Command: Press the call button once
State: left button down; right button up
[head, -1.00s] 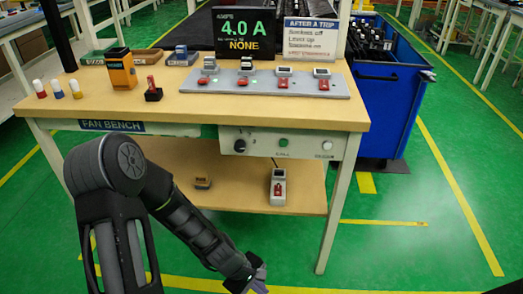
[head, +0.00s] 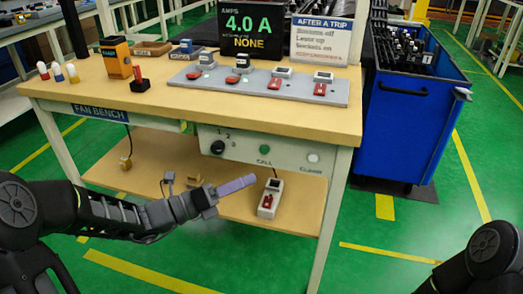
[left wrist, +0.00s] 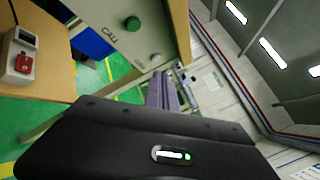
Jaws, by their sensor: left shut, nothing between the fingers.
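The green call button (head: 264,149) is on the white front panel (head: 290,151) under the bench top, with the word CALL below it. In the left wrist view the green button (left wrist: 133,24) shows at the top, left of my fingers. My left gripper (head: 246,182) is shut and empty, its fingers pointing right, below and a little left of the button in the head view. It is apart from the button. The shut fingers also show in the left wrist view (left wrist: 163,92). My right gripper is out of view; only part of that arm shows at lower right.
A black knob (head: 218,147) and a white button (head: 313,157) flank the call button. A grey strip (head: 255,87) with several switches lies on the bench top. A grey-white device (head: 270,198) stands on the lower shelf (head: 300,214). A blue bin (head: 403,130) stands right of the bench.

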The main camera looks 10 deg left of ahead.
aim_at(264, 150)
pick_arm(q)
jog(key=shift+w+f, duration=0.1)
jog(key=shift+w+d+b, duration=0.2)
jog(key=shift+w+b, duration=0.15)
jog(key=shift+w, duration=1.8)
jog(key=shift+w+d+b, duration=0.15)
jog(key=shift+w+b, duration=0.2)
jog(key=shift+w, duration=1.8)
jog(key=shift+w, duration=0.1)
jog(key=shift+w+p, duration=0.35)
jog(key=shift+p, duration=0.05)
